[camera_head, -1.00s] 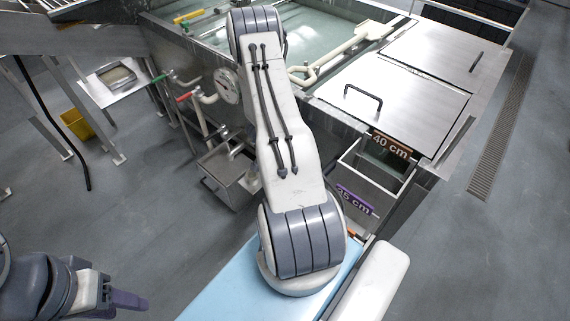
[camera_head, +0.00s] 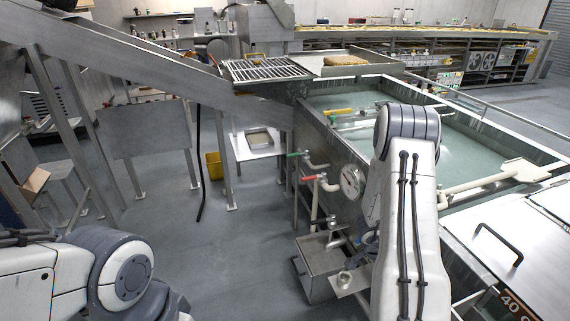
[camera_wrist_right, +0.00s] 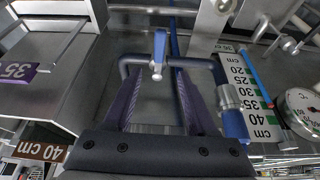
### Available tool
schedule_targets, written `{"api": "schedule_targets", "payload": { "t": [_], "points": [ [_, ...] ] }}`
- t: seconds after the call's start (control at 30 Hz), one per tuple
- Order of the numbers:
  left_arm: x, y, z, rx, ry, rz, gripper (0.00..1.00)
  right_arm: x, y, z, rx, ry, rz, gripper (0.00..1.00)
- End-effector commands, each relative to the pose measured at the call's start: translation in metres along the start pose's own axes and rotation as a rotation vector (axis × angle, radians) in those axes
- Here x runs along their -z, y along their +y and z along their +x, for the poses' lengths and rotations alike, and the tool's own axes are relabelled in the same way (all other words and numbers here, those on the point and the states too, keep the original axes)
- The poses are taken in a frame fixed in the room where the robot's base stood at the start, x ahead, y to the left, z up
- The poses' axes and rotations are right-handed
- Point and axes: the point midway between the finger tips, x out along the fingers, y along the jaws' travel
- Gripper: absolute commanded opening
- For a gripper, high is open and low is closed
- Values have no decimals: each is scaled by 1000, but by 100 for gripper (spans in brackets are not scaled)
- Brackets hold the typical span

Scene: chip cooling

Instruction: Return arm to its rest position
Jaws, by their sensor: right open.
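My right arm (camera_head: 402,215) reaches from the bottom of the head view towards the tank. Its gripper is hidden or out of frame there. In the right wrist view my right gripper (camera_wrist_right: 158,75) shows two purple fingers, spread apart, with nothing clamped between them. A grey bent pipe with a blue-tipped handle (camera_wrist_right: 159,50) appears between and behind the fingers; its distance is unclear. My left arm (camera_head: 110,275) is at the lower left of the head view, with its gripper out of frame.
A depth scale (camera_wrist_right: 247,100) stands right of the fingers in the wrist view.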

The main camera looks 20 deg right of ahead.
Motion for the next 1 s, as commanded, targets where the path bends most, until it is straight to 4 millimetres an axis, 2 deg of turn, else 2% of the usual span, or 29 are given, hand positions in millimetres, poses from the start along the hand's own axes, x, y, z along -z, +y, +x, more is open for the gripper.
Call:
{"api": "schedule_targets", "payload": {
  "t": [0.13,0.27,0.37,0.4,0.5,0.57,0.6,0.67,0.7,0.77,0.8,0.87,0.9,1.0],
  "points": [
    [0,0,1,0,0,0,50,-4,-8,-6,22,-6,-21,57],
    [0,0,4,0,0,0,50,-29,-44,-36,130,-41,-132,57],
    [0,-1,8,0,0,0,50,-70,-79,-81,260,-96,-290,57],
    [-1,-1,10,0,0,0,50,-91,-90,-102,313,-124,-366,57],
    [-1,-1,14,0,0,0,50,-145,-104,-156,432,-194,-566,57],
    [-1,-1,17,0,0,1,50,-178,-102,-189,492,-237,-693,57],
    [-1,-1,18,0,0,1,50,-200,-97,-210,527,-265,-783,57],
    [-1,-2,21,0,0,1,50,-232,-83,-242,574,-305,-923,57],
    [-1,-2,23,0,0,1,50,-251,-70,-261,599,-329,-1022,57],
    [-1,-2,26,0,0,1,50,-278,-44,-289,631,-362,-1178,57],
    [-2,-2,28,0,0,1,50,-294,-23,-305,645,-379,-1288,57],
    [-2,-2,31,0,0,1,50,-311,14,-326,658,-397,-1461,57],
    [-2,-2,33,0,0,1,50,-319,40,-338,659,-401,-1580,57],
    [-2,-3,38,0,0,1,50,-322,101,-354,635,-381,-1853,57]
  ]
}}
